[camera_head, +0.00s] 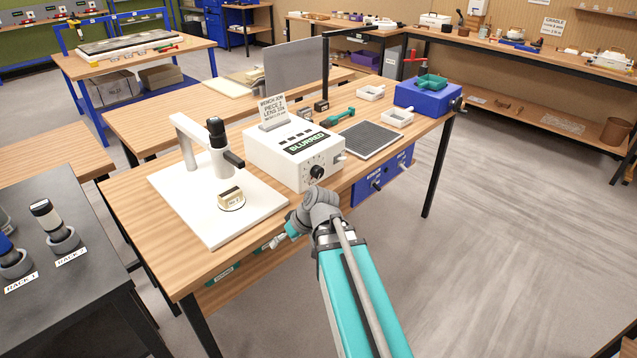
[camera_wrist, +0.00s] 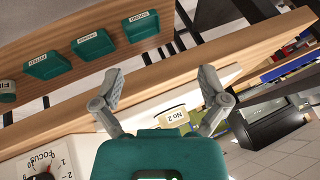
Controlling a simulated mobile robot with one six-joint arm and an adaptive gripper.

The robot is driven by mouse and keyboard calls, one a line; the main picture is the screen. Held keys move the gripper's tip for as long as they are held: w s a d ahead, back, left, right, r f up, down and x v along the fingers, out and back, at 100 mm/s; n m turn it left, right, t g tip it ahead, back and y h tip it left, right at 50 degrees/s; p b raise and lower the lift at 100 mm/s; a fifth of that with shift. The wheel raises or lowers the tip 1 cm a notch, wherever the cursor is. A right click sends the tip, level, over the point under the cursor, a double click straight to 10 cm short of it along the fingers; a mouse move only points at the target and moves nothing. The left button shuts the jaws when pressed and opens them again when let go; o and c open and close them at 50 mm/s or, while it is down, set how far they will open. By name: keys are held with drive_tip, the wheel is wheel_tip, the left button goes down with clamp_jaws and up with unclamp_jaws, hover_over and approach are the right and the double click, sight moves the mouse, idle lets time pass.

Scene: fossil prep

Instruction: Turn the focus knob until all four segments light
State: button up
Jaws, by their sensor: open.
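The white focus box (camera_head: 272,158) stands on the wooden bench with its sign reading BLURRED (camera_head: 306,143). A row of small dark segments sits by the sign; I cannot tell whether any is lit. The black focus knob (camera_head: 317,171) is on the box's front face, with dial marks around it. In the wrist view the dial labelled Focus and part of its knob (camera_wrist: 42,176) show at the lower left, cut by the edge. My gripper (camera_wrist: 161,80) is open and empty, fingers wide apart. In the head view it is low by the bench's front edge, left of the knob and apart from it.
A dark grid mat (camera_head: 367,139) and blue box (camera_head: 425,97) lie to the right. Floor at right is clear.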

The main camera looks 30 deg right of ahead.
drive_tip(key=w+d+r+n+t+y+b, duration=0.1)
drive_tip(key=w+d+t+b, duration=0.2)
drive_tip(key=d, duration=0.2)
drive_tip(key=w+d+t+y+b, duration=0.1)
drive_tip(key=w+d+t+b, duration=0.2)
drive_tip(key=d, duration=0.2)
drive_tip(key=t+h+b, duration=0.1)
drive_tip(key=t+b, duration=0.3)
drive_tip(key=t, duration=0.3)
approach(320, 174)
drive_tip(key=v, duration=0.4)
drive_tip(key=shift+w+a+f, duration=0.1)
drive_tip(key=shift+w, duration=0.05)
drive_tip(key=shift+w, duration=0.1)
drive_tip(key=x, duration=1.3)
drive_tip(key=shift+w+a, duration=0.1)
drive_tip(key=shift+w, duration=0.2)
drive_tip(key=c, duration=1.2)
drive_tip(key=shift+o, duration=0.2)
